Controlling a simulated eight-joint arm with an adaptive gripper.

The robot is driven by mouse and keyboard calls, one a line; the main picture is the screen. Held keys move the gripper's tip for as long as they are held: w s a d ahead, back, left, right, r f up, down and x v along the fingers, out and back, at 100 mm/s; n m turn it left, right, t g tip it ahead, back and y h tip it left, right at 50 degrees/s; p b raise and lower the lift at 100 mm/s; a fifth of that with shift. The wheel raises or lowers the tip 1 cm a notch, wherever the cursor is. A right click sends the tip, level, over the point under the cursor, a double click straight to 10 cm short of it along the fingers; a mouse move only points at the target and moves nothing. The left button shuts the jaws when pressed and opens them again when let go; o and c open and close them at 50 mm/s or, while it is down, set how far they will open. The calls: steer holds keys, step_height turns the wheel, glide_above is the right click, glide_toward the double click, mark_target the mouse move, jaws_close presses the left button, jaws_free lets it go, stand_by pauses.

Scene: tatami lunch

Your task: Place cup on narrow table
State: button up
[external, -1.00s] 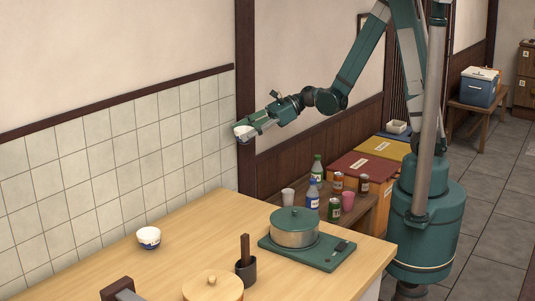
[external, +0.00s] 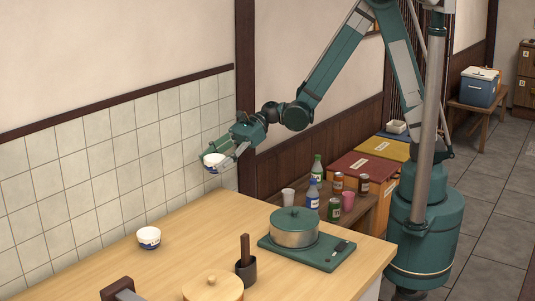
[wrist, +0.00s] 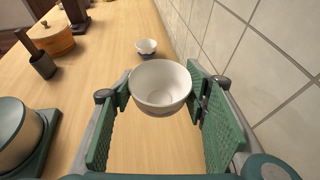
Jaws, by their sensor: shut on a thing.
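My gripper (external: 213,161) is shut on a white bowl-shaped cup (wrist: 160,88) with a bluish lower part. The cup is upright between the green fingers, in the air beside the tiled wall and above the far end of the light wood counter (external: 190,225). In the external view the fingers partly hide the held cup (external: 212,159). A similar white and blue cup (external: 149,237) stands on the counter; it also shows in the wrist view (wrist: 146,47). A narrow brown table (external: 373,217) stands behind the counter.
On the counter are a green pot (external: 295,227) on a green board, a dark utensil holder (external: 246,270) and a round wooden container (external: 212,287). The brown table holds bottles (external: 312,195), cans and cups. The counter's wall side is mostly clear.

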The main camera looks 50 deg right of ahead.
steer(key=s+a+f+n+g+b, duration=0.2)
steer(key=s+a+n+g, duration=0.1)
steer(key=s+a, duration=0.8)
steer(key=s+a+f+n+g+b, duration=0.2)
steer(key=s+a, duration=0.8)
steer(key=a, duration=0.8)
steer(key=shift+s+f+n+g+h, duration=0.4)
steer(key=shift+n+g, duration=0.2)
steer(key=shift+g, duration=0.6)
steer(key=shift+f, duration=0.15)
steer(key=shift+f+b, duration=0.65)
steer(key=shift+f, duration=1.75)
steer(key=shift+f+b, duration=0.7)
steer(key=shift+f, duration=1.65)
steer(key=shift+f, duration=0.15)
steer(key=o, duration=1)
steer(key=shift+o, duration=0.2)
